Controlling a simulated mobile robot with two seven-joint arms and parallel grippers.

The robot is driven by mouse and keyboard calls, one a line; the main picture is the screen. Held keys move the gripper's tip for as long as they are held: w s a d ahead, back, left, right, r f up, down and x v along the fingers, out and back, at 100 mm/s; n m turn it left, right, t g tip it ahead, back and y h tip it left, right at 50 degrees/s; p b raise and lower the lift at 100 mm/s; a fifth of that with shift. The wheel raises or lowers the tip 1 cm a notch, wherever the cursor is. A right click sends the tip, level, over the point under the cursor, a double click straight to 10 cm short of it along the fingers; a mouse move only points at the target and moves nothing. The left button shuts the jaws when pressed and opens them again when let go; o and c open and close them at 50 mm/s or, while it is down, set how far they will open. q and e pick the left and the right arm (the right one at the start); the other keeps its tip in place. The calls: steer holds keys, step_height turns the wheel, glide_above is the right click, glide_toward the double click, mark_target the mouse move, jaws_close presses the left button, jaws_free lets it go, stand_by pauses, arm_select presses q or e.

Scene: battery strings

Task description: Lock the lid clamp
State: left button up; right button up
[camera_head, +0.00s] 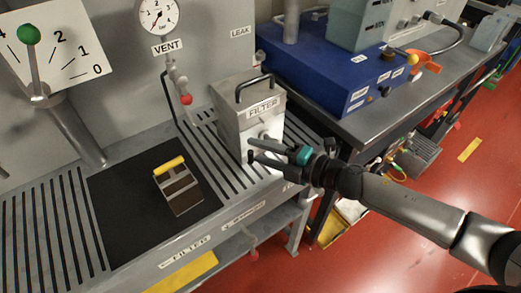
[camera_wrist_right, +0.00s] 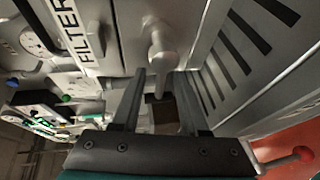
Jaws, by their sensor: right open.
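The grey metal box marked FILTER (camera_head: 232,128) stands on the slatted bench, its black top handle (camera_head: 254,84) upright and its lid shut on top. A light grey lever with a round boss, which looks like the lid clamp (camera_wrist_right: 160,50), is on the box's front face in the right wrist view. My right gripper (camera_head: 254,150) is in front of that face with its fingers apart. In the right wrist view its fingertips (camera_wrist_right: 160,78) lie either side of the lever's lower end, with no clear contact. A dark brown block (camera_wrist_right: 162,108) shows between the fingers. My left gripper is not in view.
A black mat (camera_head: 115,215) left of the box holds a brown block with a yellow handle (camera_head: 178,188). A red-tipped valve lever (camera_head: 186,98) hangs on the wall panel behind. A blue unit (camera_head: 310,60) stands on the table at the right. The red floor is open at front right.

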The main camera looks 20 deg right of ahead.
steer(key=shift+c, duration=0.3)
jaws_close()
stand_by(1.1)
